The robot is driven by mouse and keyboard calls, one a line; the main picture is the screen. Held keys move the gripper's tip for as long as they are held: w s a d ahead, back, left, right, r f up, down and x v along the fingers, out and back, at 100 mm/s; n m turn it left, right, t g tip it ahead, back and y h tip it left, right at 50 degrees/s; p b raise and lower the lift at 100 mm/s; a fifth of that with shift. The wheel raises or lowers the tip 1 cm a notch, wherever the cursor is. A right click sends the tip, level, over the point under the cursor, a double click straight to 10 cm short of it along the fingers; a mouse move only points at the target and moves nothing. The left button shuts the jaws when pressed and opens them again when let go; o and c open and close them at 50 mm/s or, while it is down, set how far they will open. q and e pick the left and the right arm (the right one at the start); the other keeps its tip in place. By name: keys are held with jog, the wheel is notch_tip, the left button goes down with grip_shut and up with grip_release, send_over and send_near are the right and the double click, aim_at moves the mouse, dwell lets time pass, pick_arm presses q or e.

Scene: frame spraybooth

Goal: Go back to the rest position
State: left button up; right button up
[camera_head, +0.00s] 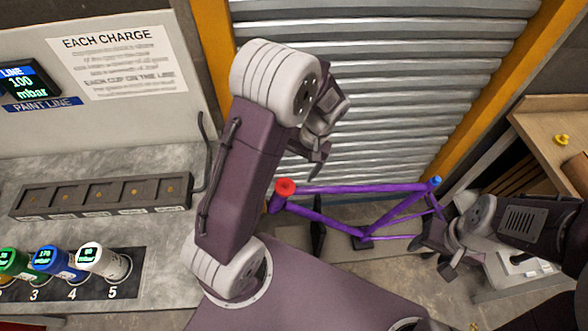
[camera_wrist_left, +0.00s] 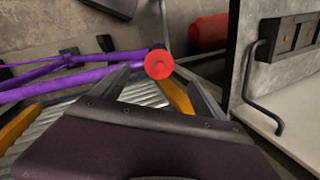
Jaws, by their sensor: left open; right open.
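A purple bicycle frame (camera_head: 345,189) stands in front of the grey roller shutter, with a red cap (camera_head: 285,187) at its left end and a blue cap (camera_head: 435,182) at its right. My left gripper (camera_head: 308,164) is open above the red-cap end, its arm raised and bent. In the left wrist view the red cap (camera_wrist_left: 158,64) shows between the two spread fingers (camera_wrist_left: 160,82), with nothing held. My right gripper (camera_head: 432,257) is open near the frame's right lower end; whether it touches the frame cannot be told.
At left a grey counter (camera_head: 165,215) carries a slotted rack (camera_head: 100,196) and several coloured cups (camera_head: 58,262) in numbered places. A bent hook (camera_head: 201,150) rises beside the rack. A wooden shelf (camera_head: 545,130) is at right. Orange posts (camera_head: 478,95) flank the shutter (camera_head: 390,60).

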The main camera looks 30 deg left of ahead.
dwell(0.5)
pick_arm(q)
jog(key=s+d+r+m+t+h, duration=0.1)
jog(key=s+d+r+t+h, duration=0.1)
jog(key=s, duration=0.7)
jog(key=shift+d+r+m+t+h, duration=0.3)
jog(key=shift+d+t+h, duration=0.2)
jog(key=shift+d+h, duration=0.1)
